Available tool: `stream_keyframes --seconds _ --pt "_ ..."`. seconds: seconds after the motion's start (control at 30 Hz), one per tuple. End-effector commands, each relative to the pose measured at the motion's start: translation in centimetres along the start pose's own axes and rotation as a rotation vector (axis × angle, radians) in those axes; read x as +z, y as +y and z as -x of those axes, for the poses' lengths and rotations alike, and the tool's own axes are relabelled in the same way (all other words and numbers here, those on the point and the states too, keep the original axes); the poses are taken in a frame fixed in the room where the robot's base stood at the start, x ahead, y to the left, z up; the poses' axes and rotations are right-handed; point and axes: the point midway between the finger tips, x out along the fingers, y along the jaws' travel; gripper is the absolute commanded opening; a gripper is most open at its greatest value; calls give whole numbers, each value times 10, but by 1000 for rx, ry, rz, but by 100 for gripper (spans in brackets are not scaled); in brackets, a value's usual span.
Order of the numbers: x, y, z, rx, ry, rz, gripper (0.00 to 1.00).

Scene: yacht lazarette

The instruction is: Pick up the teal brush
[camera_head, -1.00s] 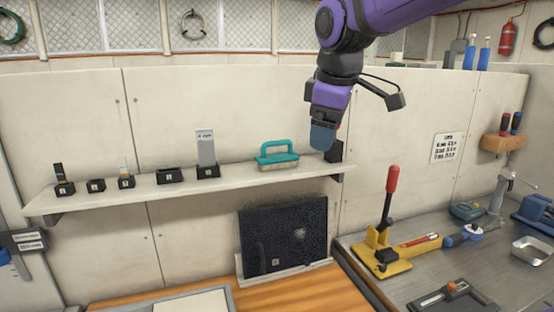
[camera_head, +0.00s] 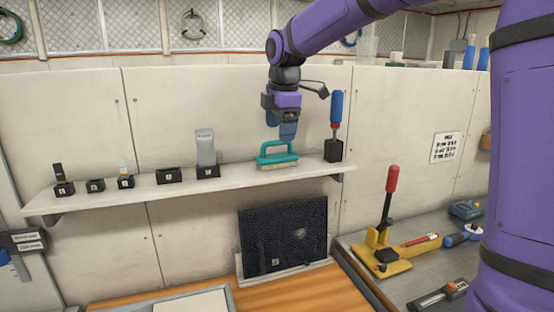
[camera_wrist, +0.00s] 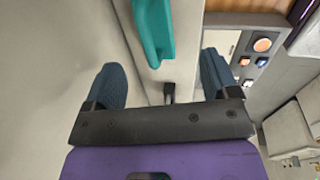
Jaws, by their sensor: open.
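The teal brush (camera_head: 277,154) stands on the wall shelf (camera_head: 230,179), its handle upward and its pale base on the board. In the wrist view its teal handle (camera_wrist: 153,30) shows at the top, ahead of the gap between my fingers and nearer the left one. The head view does not show clearly whether a finger touches the brush.
A blue-handled tool (camera_head: 336,115) stands upright in a black holder just right of the brush. Several small black holders (camera_head: 168,175) line the shelf to the left. The wall is close behind. A red-handled yellow tool (camera_head: 385,245) sits on the lower right bench.

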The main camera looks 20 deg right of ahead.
Motion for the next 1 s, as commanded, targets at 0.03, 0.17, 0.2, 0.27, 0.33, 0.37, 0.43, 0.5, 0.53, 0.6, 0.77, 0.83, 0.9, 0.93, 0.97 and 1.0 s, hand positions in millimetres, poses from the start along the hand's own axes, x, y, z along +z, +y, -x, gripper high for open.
stream_keyframes --seconds 0.03,0.17,0.2,0.27,0.33,0.37,0.43,0.5,0.53,0.6,0.77,0.83,0.9,0.93,0.97,1.0 --pt "0 0 -8 -3 0 -1 81" --pt "0 0 -20 -2 1 -1 81" --pt "0 0 -22 -1 1 -1 81" --pt "0 0 -24 0 1 -1 81" --pt "0 1 -29 -1 0 -1 81" --pt "0 2 -33 -2 0 -1 81" --pt "0 4 -43 -3 1 0 81" --pt "0 5 -53 -4 1 -1 81" --pt "0 6 -57 -3 1 -1 81" --pt "0 6 -66 -3 1 -2 81" --pt "0 6 -75 0 0 -1 81" --pt "0 6 -75 1 0 -1 81" --pt "0 6 -75 1 0 -1 81" --pt "0 6 -75 1 0 -1 81" --pt "0 6 -75 1 0 -1 81" --pt "0 6 -75 1 0 -1 74"
